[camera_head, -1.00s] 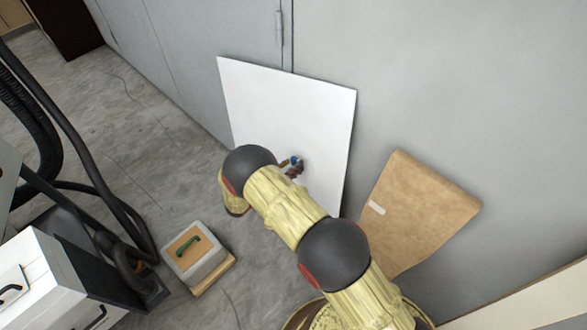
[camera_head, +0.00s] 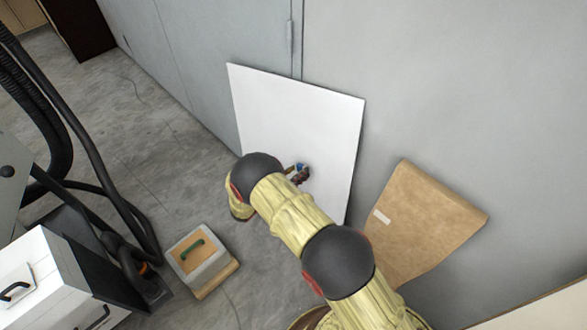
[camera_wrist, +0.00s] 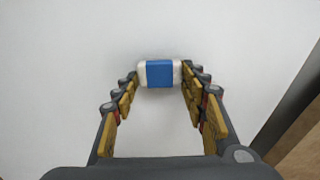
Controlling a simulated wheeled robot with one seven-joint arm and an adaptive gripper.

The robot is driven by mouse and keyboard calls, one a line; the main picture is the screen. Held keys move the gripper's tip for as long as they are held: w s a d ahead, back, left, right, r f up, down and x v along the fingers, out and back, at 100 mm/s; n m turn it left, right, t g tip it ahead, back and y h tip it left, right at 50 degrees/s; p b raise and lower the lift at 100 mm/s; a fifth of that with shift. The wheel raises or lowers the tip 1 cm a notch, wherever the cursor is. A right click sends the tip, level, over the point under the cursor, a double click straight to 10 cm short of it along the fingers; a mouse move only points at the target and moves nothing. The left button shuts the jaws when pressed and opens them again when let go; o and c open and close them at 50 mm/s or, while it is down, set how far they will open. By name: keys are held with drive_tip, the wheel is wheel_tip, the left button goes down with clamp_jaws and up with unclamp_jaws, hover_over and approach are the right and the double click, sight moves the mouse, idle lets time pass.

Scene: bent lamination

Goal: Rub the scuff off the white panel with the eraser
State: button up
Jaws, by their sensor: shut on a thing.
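The white panel (camera_head: 300,115) leans against the grey wall in the head view. It fills most of the wrist view (camera_wrist: 60,90). My gripper (camera_wrist: 160,80) is shut on the eraser (camera_wrist: 159,73), a white block with a blue sleeve, held between the two fingertips. In the head view the eraser (camera_head: 303,168) is a small blue spot in front of the panel's lower middle, partly hidden by my gripper. The eraser's far side faces the panel; I cannot tell whether it touches. No scuff shows on the visible part of the panel.
A brown paper-like sheet (camera_head: 425,220) leans on the wall right of the panel. Black hoses (camera_head: 110,205) and a white case (camera_head: 35,275) are at the left. Floor left of the panel is clear.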

drive_tip(key=shift+s+d+p, duration=1.95)
drive_tip(key=shift+s+d, duration=2.05)
drive_tip(key=shift+d, duration=0.05)
drive_tip(key=shift+a, duration=0.1)
drive_tip(key=shift+s+a+r, duration=0.15)
drive_tip(key=shift+s+a, duration=0.25)
drive_tip(key=shift+a, duration=0.05)
drive_tip(key=shift+p+v, duration=0.3)
drive_tip(key=shift+v, duration=2.05)
drive_tip(key=shift+s+a, duration=0.1)
drive_tip(key=shift+v, duration=1.4)
